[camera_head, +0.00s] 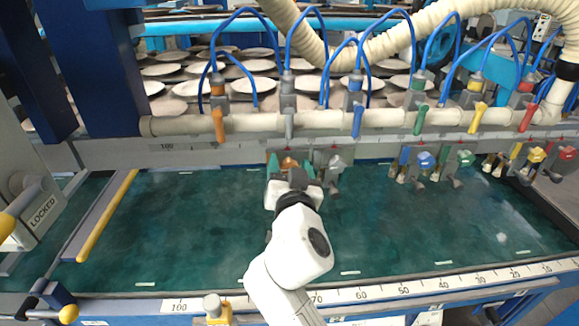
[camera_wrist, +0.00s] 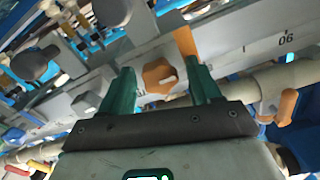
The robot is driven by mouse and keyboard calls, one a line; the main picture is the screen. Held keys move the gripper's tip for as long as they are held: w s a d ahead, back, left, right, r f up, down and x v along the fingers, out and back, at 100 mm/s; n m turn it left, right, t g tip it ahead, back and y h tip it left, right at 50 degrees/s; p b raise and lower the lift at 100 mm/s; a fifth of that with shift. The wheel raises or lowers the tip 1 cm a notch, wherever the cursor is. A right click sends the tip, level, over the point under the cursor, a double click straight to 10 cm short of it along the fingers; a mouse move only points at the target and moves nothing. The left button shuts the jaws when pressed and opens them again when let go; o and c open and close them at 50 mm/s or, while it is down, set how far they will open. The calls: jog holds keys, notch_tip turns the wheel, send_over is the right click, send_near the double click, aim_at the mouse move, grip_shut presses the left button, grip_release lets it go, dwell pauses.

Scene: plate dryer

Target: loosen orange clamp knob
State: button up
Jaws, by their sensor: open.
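The orange clamp knob (camera_wrist: 159,76) shows in the wrist view between my two green fingers, with an orange piece (camera_wrist: 186,42) just beyond it. In the head view the orange knob (camera_head: 289,163) sits on the grey rail, just past my fingertips. My gripper (camera_head: 290,170) is open, with one finger on each side of the knob; it also shows in the wrist view (camera_wrist: 163,82). Gaps show between the knob and the fingers. I cannot tell how deep the fingers reach around it.
A grey clamp (camera_head: 334,165) sits close to the right of my gripper. Blue (camera_head: 425,160), green (camera_head: 465,158), yellow (camera_head: 536,155) and red (camera_head: 567,153) knobs follow along the rail. An orange lever (camera_head: 219,125) hangs above. The green table (camera_head: 180,225) is mostly clear.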

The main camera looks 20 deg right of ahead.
jog(key=shift+c, duration=0.3)
jog(key=c, duration=1)
